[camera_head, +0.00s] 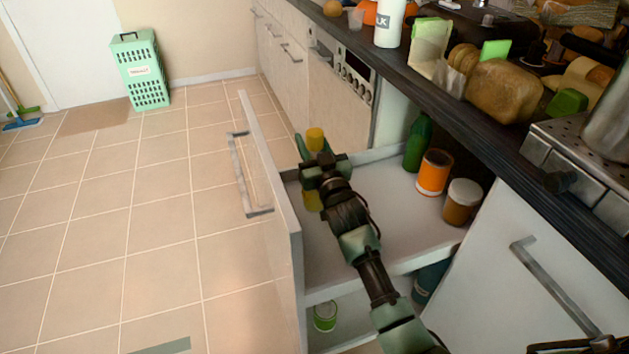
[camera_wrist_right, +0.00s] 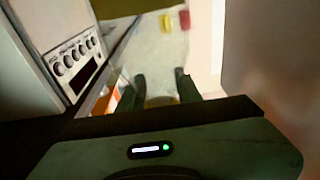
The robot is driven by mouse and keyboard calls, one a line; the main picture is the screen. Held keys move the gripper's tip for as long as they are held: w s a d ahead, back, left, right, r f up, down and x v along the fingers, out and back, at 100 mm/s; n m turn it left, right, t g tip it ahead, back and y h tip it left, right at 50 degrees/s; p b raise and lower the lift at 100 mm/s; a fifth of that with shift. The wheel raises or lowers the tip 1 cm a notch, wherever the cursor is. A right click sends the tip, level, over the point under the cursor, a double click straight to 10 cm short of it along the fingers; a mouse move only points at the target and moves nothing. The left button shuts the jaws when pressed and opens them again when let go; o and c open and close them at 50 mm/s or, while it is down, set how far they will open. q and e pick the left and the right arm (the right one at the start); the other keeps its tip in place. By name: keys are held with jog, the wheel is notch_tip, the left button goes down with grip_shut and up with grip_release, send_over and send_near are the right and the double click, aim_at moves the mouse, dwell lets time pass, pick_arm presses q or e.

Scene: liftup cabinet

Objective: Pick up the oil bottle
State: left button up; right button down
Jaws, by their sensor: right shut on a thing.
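The oil bottle (camera_head: 312,200) has a yellow cap and a yellow body. The gripper hides the bottle's middle. I cannot tell whether the bottle touches the drawer floor. In the right wrist view, yellow of the bottle (camera_wrist_right: 158,102) shows between the fingers (camera_wrist_right: 161,84).
A lower shelf holds a green-lidded jar (camera_head: 325,316). The cluttered countertop (camera_head: 440,98) overhangs at right.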

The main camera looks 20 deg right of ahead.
jog(key=shift+r, duration=0.15)
